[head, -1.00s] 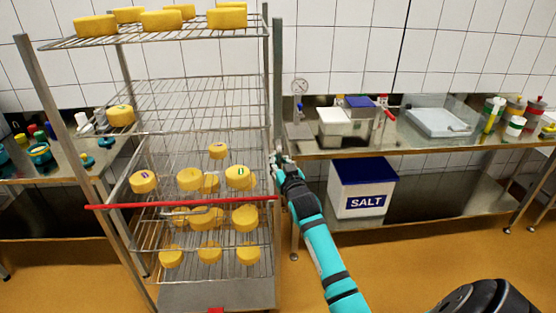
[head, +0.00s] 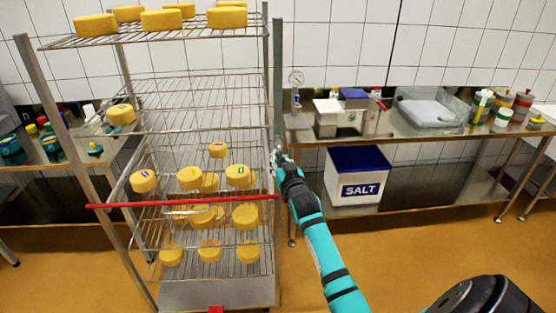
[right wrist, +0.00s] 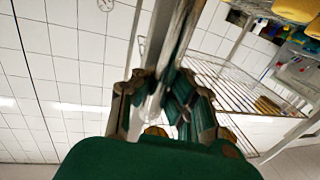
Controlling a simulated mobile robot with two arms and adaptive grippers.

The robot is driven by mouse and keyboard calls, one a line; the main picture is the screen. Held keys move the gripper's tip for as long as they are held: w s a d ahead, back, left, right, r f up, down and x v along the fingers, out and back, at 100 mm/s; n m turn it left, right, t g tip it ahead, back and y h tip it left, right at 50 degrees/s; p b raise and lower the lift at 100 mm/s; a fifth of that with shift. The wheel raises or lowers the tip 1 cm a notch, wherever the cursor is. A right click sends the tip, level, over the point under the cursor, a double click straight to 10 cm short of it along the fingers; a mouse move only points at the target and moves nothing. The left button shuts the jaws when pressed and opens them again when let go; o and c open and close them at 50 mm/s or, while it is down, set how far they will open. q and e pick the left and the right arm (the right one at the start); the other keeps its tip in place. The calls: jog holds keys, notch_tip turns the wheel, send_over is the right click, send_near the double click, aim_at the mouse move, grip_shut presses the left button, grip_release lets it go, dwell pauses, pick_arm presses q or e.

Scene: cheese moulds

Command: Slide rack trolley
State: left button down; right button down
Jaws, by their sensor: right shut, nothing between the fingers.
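The rack trolley (head: 278,90) fills the left half of the head view, a tall metal frame with wire shelves and a red bar (head: 180,203) across its front. Yellow cheeses (head: 161,21) stand on its top shelf and on lower shelves. My right gripper (head: 281,158) is at the trolley's right front post, at about mid height. It is shut with nothing held between its fingers. In the right wrist view the fingers (right wrist: 163,95) are close around a metal upright; whether they touch it is unclear. My left gripper is not in view.
A steel bench (head: 400,140) with tubs, a tray and bottles stands on the right, a SALT box (head: 358,176) on its lower shelf. Another bench (head: 60,165) is partly behind the trolley at left. Orange floor (head: 400,250) is clear at right.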

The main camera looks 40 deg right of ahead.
jog(key=c, duration=1.2)
grip_release()
jog(key=shift+s+d, duration=0.1)
jog(key=shift+d, duration=0.1)
jog(key=shift+c, duration=0.2)
jog(key=shift+a, duration=0.1)
jog(key=v, duration=1.2)
